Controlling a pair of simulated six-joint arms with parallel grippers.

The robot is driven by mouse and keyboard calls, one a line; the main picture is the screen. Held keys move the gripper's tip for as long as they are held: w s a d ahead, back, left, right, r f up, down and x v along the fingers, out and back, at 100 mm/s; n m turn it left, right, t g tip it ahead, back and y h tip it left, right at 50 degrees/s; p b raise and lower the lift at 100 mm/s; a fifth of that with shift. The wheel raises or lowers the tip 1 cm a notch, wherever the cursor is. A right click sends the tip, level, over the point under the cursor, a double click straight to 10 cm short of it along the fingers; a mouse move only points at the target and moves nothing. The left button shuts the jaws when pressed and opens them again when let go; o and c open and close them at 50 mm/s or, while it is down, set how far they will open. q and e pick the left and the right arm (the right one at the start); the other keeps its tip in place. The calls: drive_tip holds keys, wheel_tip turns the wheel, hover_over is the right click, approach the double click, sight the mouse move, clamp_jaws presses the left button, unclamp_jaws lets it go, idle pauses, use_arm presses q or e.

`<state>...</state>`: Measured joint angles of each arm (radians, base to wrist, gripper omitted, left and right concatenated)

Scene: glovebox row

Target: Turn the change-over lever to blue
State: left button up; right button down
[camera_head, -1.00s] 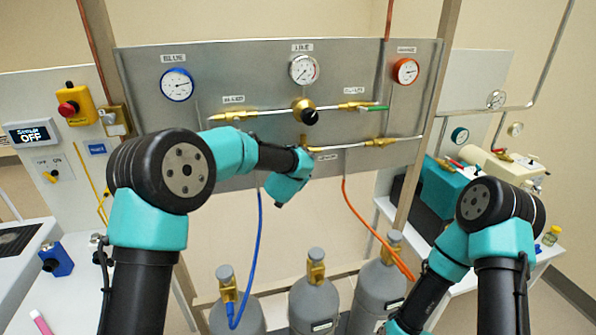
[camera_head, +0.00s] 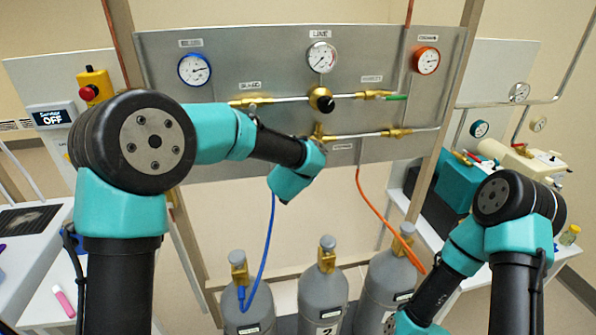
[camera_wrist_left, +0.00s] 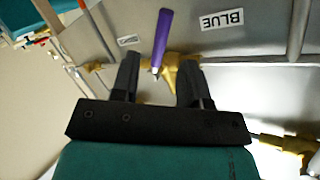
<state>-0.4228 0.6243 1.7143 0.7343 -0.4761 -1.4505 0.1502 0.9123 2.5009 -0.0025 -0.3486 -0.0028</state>
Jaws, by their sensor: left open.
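The change-over lever has a purple handle (camera_wrist_left: 162,38) in the left wrist view, where it points up the picture above brass fittings (camera_wrist_left: 183,66). My left gripper (camera_wrist_left: 159,64) is open, with one finger on each side of the lever's lower end. I cannot tell whether either finger touches it. A label reading BLUE (camera_wrist_left: 222,19) appears upside down to the right of the lever. In the head view my left wrist is in front of the lower middle of the panel and hides the lever and the fingers. My right gripper is outside the picture.
The grey panel (camera_head: 260,75) carries a blue gauge (camera_head: 194,69), a middle gauge (camera_head: 322,57), an orange gauge (camera_head: 426,60), a black knob (camera_head: 322,104) and a green-handled valve (camera_head: 396,97). A blue hose (camera_head: 268,245) and an orange hose (camera_head: 385,218) hang below, above grey cylinders (camera_head: 322,292).

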use_arm(q)
drive_tip(key=v, duration=1)
drive_tip(key=shift+f, duration=0.1)
drive_tip(key=a+f+n+t+h, duration=0.1)
drive_tip(key=a+f+n+h, duration=0.1)
drive_tip(key=n, duration=1.5)
drive_tip(key=s+a+f+n+t+h, duration=0.1)
drive_tip(key=a+f+n+h, duration=0.1)
drive_tip(key=n, duration=1.5)
drive_tip(key=shift+s+f+t, duration=0.25)
drive_tip(key=shift+f+t, duration=0.15)
drive_tip(key=shift+f, duration=0.35)
drive_tip(key=shift+w+d, duration=0.1)
drive_tip(key=shift+w, duration=0.05)
